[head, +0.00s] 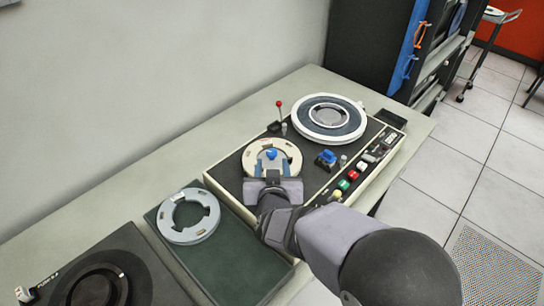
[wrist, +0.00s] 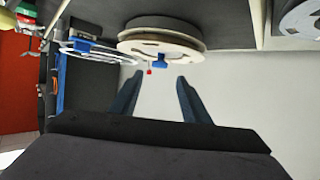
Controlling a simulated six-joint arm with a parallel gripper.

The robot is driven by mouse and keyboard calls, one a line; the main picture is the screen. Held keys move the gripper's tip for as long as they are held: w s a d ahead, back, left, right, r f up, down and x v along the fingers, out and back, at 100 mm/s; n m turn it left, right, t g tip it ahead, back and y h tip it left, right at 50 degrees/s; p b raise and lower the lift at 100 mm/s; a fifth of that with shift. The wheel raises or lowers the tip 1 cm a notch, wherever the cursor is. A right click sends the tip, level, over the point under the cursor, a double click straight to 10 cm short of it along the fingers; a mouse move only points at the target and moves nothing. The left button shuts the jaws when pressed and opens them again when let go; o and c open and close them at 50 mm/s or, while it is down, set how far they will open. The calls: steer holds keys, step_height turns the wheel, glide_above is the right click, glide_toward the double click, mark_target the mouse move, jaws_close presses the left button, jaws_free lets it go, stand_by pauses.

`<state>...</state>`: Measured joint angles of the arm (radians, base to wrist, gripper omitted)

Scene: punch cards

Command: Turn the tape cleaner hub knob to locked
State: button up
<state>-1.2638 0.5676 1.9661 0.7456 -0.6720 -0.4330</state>
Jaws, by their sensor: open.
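The tape cleaner (head: 232,165) is a dark-topped deck with a cream rim, standing on the counter. Its left hub carries a cream reel (head: 288,150) with a blue hub knob (head: 271,154) at the middle. In the wrist view the reel (wrist: 190,50) is seen edge-on, with the blue knob (wrist: 148,50) on its face. My gripper (head: 272,178) is at the near side of this reel. In the wrist view its two fingers (wrist: 157,80) are spread apart with nothing between them, and the knob appears beyond the tips. The knob's lock position is too small to read.
A large white-rimmed reel (head: 357,108) sits on the right hub. A red-tipped lever (head: 279,104) stands behind the hubs. A blue part (head: 326,157) and several coloured buttons (head: 344,185) lie right of my gripper. A loose grey reel (head: 207,229) rests on a dark green tray (head: 235,265).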

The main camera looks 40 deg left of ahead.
mark_target(272, 152)
steer(key=shift+p+x, duration=0.9)
steer(key=shift+x, duration=2.75)
steer(key=c, duration=1)
